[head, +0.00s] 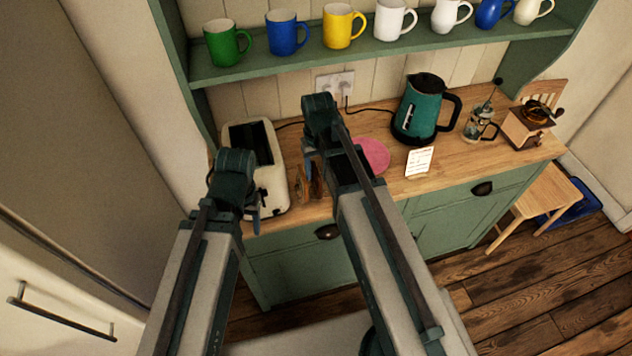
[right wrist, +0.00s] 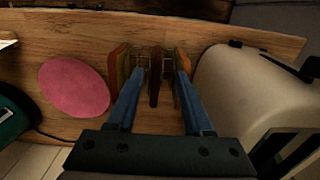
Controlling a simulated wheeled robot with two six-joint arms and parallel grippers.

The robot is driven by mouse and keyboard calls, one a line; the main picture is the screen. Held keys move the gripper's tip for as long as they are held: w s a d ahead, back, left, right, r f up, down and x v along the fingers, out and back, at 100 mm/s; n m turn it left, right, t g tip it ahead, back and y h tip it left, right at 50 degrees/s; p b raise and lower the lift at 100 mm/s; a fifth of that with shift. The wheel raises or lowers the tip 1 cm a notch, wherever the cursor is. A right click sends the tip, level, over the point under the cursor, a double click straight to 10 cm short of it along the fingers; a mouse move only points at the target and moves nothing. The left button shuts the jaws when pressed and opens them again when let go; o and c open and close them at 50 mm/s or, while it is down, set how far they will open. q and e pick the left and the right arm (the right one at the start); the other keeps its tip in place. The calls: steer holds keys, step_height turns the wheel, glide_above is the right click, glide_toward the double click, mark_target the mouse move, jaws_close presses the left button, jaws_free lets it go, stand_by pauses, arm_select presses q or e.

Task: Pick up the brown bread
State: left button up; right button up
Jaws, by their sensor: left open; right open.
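A wire rack (right wrist: 141,57) on the wooden worktop holds upright slices. In the right wrist view a dark brown slice (right wrist: 154,80) stands in the middle, with a lighter orange-brown slice (right wrist: 119,68) to its left and another brown slice (right wrist: 184,62) to its right. My right gripper (right wrist: 160,76) is open, its blue fingers on either side of the middle slice with gaps visible. In the head view my right arm partly hides the rack and slices. My left gripper (head: 252,214) is open and empty in front of the toaster.
A cream toaster (head: 268,173) stands left of the rack. A pink plate (head: 373,154) lies to its right, then a white card (head: 418,161), a teal kettle (head: 423,108), a glass press (head: 478,124) and a coffee grinder (head: 528,127). A shelf (head: 290,62) with several mugs hangs above.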

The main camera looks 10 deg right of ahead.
mark_target(319, 178)
steer(key=f+b, duration=0.2)
steer(key=f, duration=0.1)
steer(key=f+b, duration=0.1)
steer(key=b, duration=0.1)
steer(key=shift+d+f, duration=0.25)
steer(key=shift+f, duration=0.05)
steer(key=shift+r, duration=0.1)
jaws_close()
